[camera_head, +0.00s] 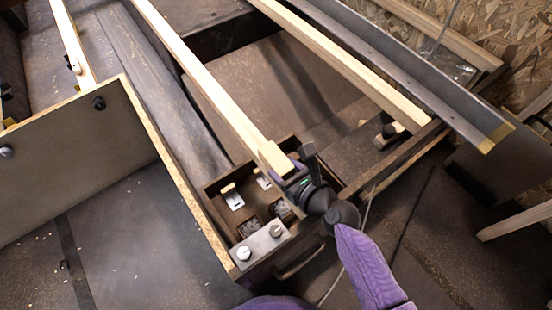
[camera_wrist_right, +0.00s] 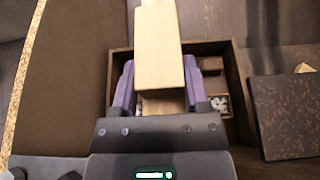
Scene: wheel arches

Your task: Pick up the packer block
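The packer block (camera_head: 273,158) is a short pale wooden piece at the near end of a long pale beam, over the far edge of the dark parts tray. In the right wrist view the block (camera_wrist_right: 158,65) lies between the purple fingers, which meet its sides. My right gripper (camera_head: 293,172) is closed on it; the same gripper (camera_wrist_right: 160,85) fills the lower wrist view. How far the block stands above the tray, and whether it touches the beam, cannot be told. My left gripper is not in view.
The dark tray (camera_head: 213,213) holds small wooden and metal pieces; a plate with two knobs (camera_head: 259,247) sits at its near end. The long beam (camera_head: 205,80) and a metal rail (camera_head: 400,60) run away from me. A panel (camera_head: 75,165) stands at left.

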